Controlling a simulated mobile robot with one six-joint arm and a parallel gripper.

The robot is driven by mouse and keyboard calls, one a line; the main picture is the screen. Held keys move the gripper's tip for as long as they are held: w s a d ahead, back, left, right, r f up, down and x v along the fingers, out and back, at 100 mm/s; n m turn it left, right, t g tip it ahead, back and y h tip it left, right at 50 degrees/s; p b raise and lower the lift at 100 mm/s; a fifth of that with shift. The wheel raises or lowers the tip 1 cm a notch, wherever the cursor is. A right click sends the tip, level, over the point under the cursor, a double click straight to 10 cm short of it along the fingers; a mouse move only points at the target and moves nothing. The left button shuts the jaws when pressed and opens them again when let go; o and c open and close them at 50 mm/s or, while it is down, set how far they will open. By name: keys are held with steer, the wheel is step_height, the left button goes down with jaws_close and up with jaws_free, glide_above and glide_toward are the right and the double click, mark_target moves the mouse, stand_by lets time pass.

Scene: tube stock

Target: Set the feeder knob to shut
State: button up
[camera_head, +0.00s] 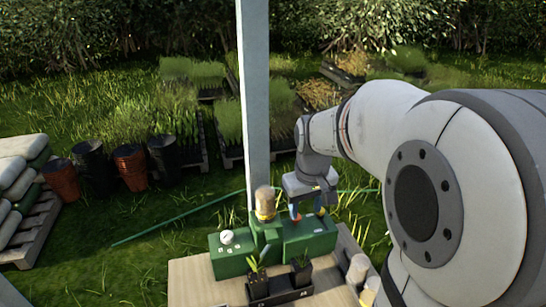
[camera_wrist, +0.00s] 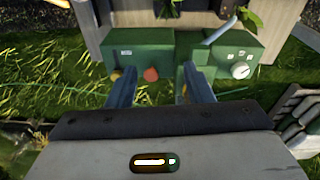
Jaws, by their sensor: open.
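The green feeder (camera_head: 305,243) stands on a wooden bench. A white round knob (camera_head: 227,237) with a dark pointer line and small pale marks beside it sits on its left block; it also shows in the wrist view (camera_wrist: 240,71). The marks are too small to read. A red round knob (camera_wrist: 151,74) and a partly hidden yellow one (camera_wrist: 115,75) are on the other block. I cannot tell for certain which is the feeder knob. My gripper (camera_head: 307,214) is open and empty above that right block; in the wrist view its fingers (camera_wrist: 157,84) straddle the red knob, seemingly without contact.
A clear-topped brown hopper (camera_head: 265,199) rises between the two blocks. A black tray (camera_head: 282,297) with potted seedlings stands in front on the bench (camera_head: 188,280). A pale post (camera_head: 255,100) stands behind. Stacked sacks (camera_head: 20,170) and pots are off to the left.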

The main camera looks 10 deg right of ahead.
steer(key=shift+n+g, duration=0.8)
steer(key=w+d+f+p, duration=0.1)
steer(key=w+d+f, duration=0.1)
steer(key=w+d, duration=0.1)
steer(key=w+d+f+p, duration=0.1)
steer(key=w+d+f, duration=0.1)
steer(key=w+d, duration=0.2)
steer(key=w+d+f+p, duration=0.1)
steer(key=w+d+f, duration=0.1)
steer(key=w, duration=0.3)
steer(key=shift+w+d+f, duration=0.15)
steer(key=shift+w+d, duration=0.05)
steer(key=shift+d, duration=0.2)
steer(key=shift+w+d+f, duration=0.1)
steer(key=shift+w+d, duration=0.1)
steer(key=shift+d, duration=0.2)
steer(key=shift+d+f, duration=0.1)
steer(key=shift+f, duration=0.2)
step_height(320, 180, down, 7)
steer(key=shift+f+p, duration=0.15)
steer(key=shift+p, duration=0.65)
jaws_close()
